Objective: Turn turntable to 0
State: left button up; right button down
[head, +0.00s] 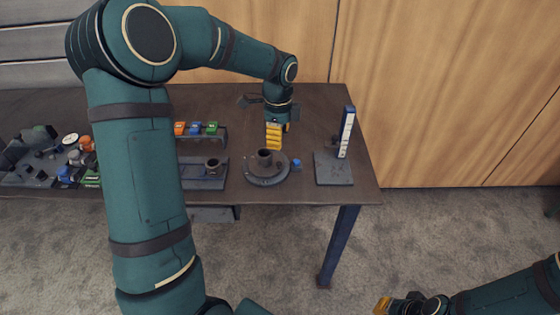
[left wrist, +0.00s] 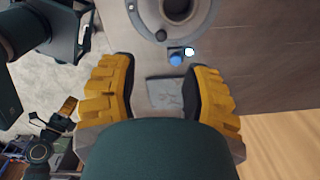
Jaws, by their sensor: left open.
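The dark grey round turntable (head: 266,177) sits on the table, with a grey flanged pipe (head: 264,158) standing on it. A small blue knob (head: 296,163) is beside its right edge. In the left wrist view the turntable's rim (left wrist: 143,14) is at the top, with the blue knob (left wrist: 176,59) and a bright white spot next to it. My left gripper (head: 274,146) points down over the table just behind the turntable. Its yellow fingers (left wrist: 162,75) are apart with nothing between them. My right gripper (head: 383,306) is low at the bottom right, away from the table. Turntable markings are too small to read.
A flat plate with an upright blue and white scale (head: 346,133) stands at right. Left of the turntable are a grey block (head: 205,180) and a rack with orange, blue and green items (head: 196,129). Loose parts (head: 75,155) fill a tray at far left.

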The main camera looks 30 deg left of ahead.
aim_at(279, 163)
pick_arm(q)
notch_tip(279, 163, down, 10)
jog(key=shift+w+f+b, duration=0.15)
jog(key=shift+b, duration=0.85)
grip_shut()
